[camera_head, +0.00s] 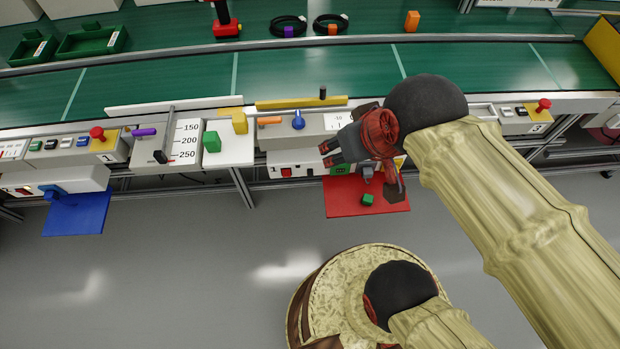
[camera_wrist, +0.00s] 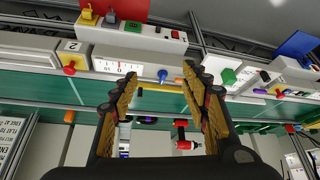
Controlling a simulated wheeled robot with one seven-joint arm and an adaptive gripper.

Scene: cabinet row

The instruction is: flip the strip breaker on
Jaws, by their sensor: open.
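A white power strip (camera_head: 303,170) hangs under the bench edge in the middle, above a red shelf (camera_head: 385,208). It carries a small red switch (camera_head: 286,172), and plugs sit toward its right end. In the wrist view the strip (camera_wrist: 150,41) is at the top, with its red switch (camera_wrist: 175,34) near the right end. I cannot tell the switch's position. My gripper (camera_head: 332,150) is above and right of the switch, apart from it as far as I can see. It also shows in the wrist view (camera_wrist: 157,74), fingers spread and empty.
A second white strip (camera_head: 78,177) with a red switch (camera_head: 23,191) is at the left over a blue shelf (camera_head: 78,214). A green cube (camera_head: 368,199) lies on the red shelf. A blue knob (camera_head: 298,121) and yellow bar (camera_head: 300,102) are close to my gripper. The floor in front is clear.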

